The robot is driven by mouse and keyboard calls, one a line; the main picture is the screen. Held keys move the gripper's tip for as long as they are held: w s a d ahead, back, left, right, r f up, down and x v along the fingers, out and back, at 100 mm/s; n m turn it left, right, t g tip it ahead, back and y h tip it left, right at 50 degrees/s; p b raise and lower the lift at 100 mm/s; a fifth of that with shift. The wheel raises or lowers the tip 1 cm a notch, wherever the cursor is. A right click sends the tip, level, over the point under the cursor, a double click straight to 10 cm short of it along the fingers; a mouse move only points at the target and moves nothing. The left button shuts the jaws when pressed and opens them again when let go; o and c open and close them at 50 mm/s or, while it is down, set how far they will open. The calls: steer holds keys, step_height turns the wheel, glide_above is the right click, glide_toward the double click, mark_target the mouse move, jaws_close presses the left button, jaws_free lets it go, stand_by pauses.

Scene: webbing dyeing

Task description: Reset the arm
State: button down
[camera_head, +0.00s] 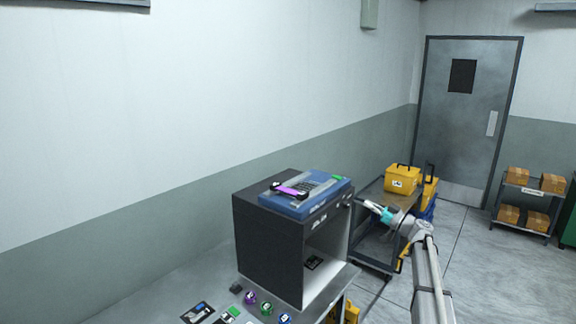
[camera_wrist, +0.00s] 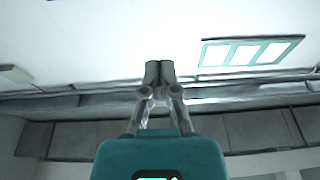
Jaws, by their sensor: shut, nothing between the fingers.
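My gripper (camera_head: 368,204) is at the end of my raised arm, to the right of the dark box-shaped cabinet in the head view. In the wrist view my gripper (camera_wrist: 159,72) has its two fingertips together, with nothing between them. The wrist view faces the upper wall and ceiling, with a bright window-like panel (camera_wrist: 250,52) at the right. From the head view I cannot tell the exact gap between my gripper and the cabinet.
The dark cabinet (camera_head: 268,246), open on its right side, stands on a table (camera_head: 213,288). A blue device (camera_head: 306,195) lies on top, and small colored items (camera_head: 266,308) lie in front. A cart (camera_head: 372,234) with yellow cases (camera_head: 401,179) stands behind my arm.

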steer(key=s+a+f+m+g+h+b, duration=0.25)
steer(key=s+a+f+g+h, duration=0.45)
steer(key=s+a+f, duration=0.9)
steer(key=s+d+f+m+g+h, duration=0.1)
steer(key=s+f+m+g+h, duration=0.1)
steer(key=s, duration=0.5)
steer(key=s+d+f+m+g+h+b, duration=0.1)
steer(key=s+d+f+m+h, duration=0.1)
steer(key=s, duration=0.5)
steer(key=s+d+f+m+g+h, duration=0.1)
steer(key=s+f+m+g+h, duration=0.1)
steer(key=s+f+m+h, duration=0.2)
steer(key=shift+s+d+f+g+h, duration=0.3)
steer(key=shift+s+f+h, duration=0.5)
steer(key=shift+s+f, duration=0.95)
steer(key=shift+r, duration=0.1)
